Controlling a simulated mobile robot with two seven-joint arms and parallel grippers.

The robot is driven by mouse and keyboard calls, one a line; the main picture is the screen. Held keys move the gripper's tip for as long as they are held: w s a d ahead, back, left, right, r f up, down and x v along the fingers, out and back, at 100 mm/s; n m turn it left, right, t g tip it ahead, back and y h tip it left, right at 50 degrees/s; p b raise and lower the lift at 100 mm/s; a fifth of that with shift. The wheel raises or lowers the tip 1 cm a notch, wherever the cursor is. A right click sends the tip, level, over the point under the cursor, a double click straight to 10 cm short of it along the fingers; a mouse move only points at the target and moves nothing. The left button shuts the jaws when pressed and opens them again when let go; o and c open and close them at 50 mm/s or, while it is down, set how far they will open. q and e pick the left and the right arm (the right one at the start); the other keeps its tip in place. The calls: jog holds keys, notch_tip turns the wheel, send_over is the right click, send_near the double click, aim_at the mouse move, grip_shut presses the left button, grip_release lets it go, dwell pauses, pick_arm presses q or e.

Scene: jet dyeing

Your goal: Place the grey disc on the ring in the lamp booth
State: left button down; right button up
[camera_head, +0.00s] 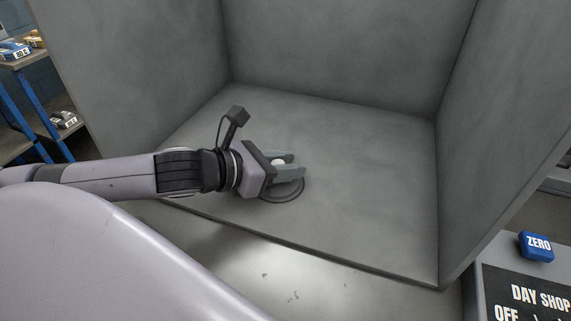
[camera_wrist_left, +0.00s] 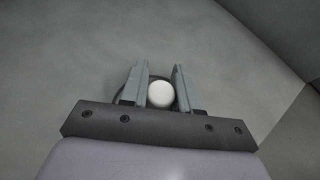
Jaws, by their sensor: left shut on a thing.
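My left gripper (camera_head: 296,164) is inside the lamp booth (camera_head: 365,165), low over its floor, and is shut on the grey disc. A pale round top (camera_head: 278,163), which I take to be part of the disc, shows between the two fingers; it also shows in the left wrist view (camera_wrist_left: 161,94). The rest of the disc is hidden by the fingers. The dark ring (camera_head: 300,191) lies on the booth floor directly under the fingers, partly covered by them. I cannot tell whether the disc touches it. My right gripper is not in view.
The booth has grey walls at the back and both sides and an open front edge. Its floor right of my gripper is clear. A blue block marked ZERO (camera_head: 537,246) sits at the lower right by a dark sign (camera_head: 525,298). Shelves (camera_head: 40,108) stand at far left.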

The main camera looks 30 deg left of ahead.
pick_arm(q)
jog(key=shift+f, duration=0.1)
jog(key=c, duration=1.2)
grip_release()
jog(key=shift+f, duration=0.1)
jog(key=shift+c, duration=0.2)
jog(key=o, duration=0.4)
